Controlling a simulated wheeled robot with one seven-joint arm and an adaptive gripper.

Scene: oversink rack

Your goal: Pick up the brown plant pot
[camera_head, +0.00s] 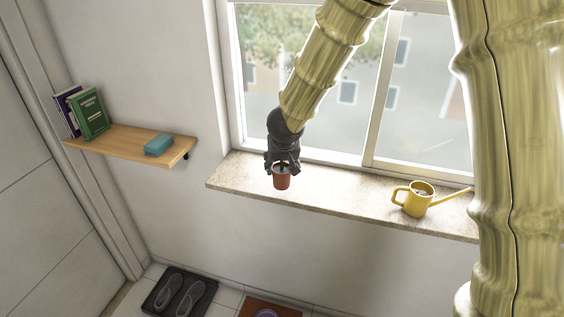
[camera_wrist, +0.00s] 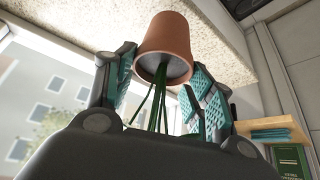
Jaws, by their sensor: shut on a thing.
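The brown plant pot (camera_head: 282,183) is a small terracotta-coloured pot at the left part of the window sill, upright in the head view. My gripper (camera_head: 282,166) comes down on it from above, its fingers at the pot's rim. In the wrist view the pot (camera_wrist: 168,40) shows between the two teal-padded fingers of my gripper (camera_wrist: 163,85), with green stems (camera_wrist: 158,105) running from its mouth toward the palm. The gripper is shut on the pot. I cannot tell whether the pot's base touches the sill.
The stone window sill (camera_head: 330,190) runs below the window. A yellow watering can (camera_head: 415,203) stands on its right part, well apart. Shoes on a dark mat (camera_head: 207,303) lie below.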

